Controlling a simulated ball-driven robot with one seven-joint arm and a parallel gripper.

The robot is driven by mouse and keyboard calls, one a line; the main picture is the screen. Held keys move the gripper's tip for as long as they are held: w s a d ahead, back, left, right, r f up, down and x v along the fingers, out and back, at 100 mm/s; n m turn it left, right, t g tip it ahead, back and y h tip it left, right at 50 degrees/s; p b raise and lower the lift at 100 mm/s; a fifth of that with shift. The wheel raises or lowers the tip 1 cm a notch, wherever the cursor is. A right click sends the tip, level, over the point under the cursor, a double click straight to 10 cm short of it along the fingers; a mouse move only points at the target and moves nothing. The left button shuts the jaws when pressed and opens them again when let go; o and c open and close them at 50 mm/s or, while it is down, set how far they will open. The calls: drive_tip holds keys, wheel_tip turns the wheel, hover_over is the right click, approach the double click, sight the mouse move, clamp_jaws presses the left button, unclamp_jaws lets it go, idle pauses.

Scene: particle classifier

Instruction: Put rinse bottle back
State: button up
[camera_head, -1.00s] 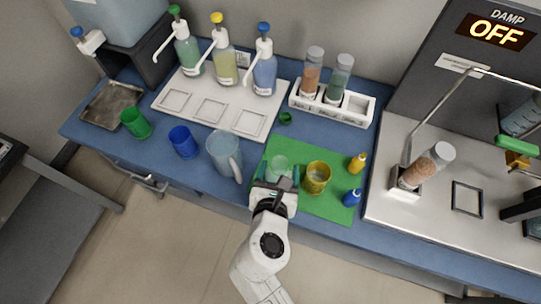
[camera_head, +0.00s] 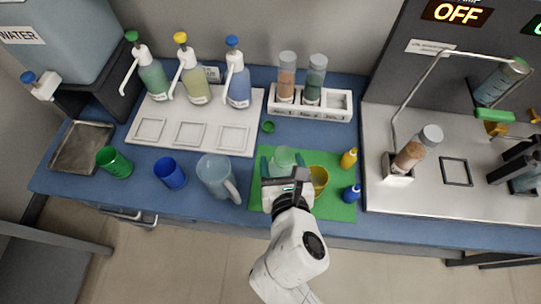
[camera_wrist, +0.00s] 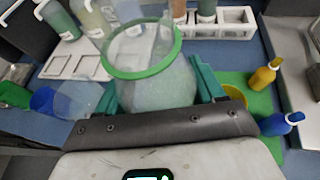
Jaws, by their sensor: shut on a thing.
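My gripper (camera_head: 285,172) is over the green mat (camera_head: 335,211), shut on a clear container with a green rim (camera_head: 284,156). In the wrist view the container (camera_wrist: 155,85) stands between the teal fingers (camera_wrist: 158,90), its round mouth tilted toward the camera. I cannot tell if its base touches the mat. A small yellow bottle (camera_head: 349,158) and a small blue bottle (camera_head: 351,193) stand at the mat's right side. They also show in the wrist view, yellow (camera_wrist: 263,75) and blue (camera_wrist: 282,124). I cannot tell which thing is the rinse bottle.
A yellow cup (camera_head: 319,178) is close right of my gripper, partly hidden. A clear jug (camera_head: 213,173) and blue cup (camera_head: 170,173) stand left. Pump bottles (camera_head: 238,85) stand behind on a white tray (camera_head: 143,142); a white rack (camera_head: 335,112) holds two tubes.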

drive_tip(key=shift+w+a+f+b, duration=0.3)
drive_tip(key=shift+w+a+f, duration=0.2)
drive_tip(key=shift+w+f, duration=0.95)
drive_tip(key=shift+w+a+f+b, duration=0.4)
drive_tip(key=shift+w+f, duration=0.5)
drive_tip(key=shift+f, duration=1)
drive_tip(key=shift+w+a+f+b, duration=0.25)
drive_tip(key=shift+w+a+f, duration=0.3)
drive_tip(key=shift+w+f, duration=0.9)
drive_tip(key=shift+s+f, duration=0.25)
drive_tip(key=shift+f, duration=0.15)
drive_tip(key=o, duration=1.3)
drive_tip(key=shift+r, duration=0.15)
drive_tip(key=v, duration=1.2)
drive_tip(key=shift+r, duration=0.1)
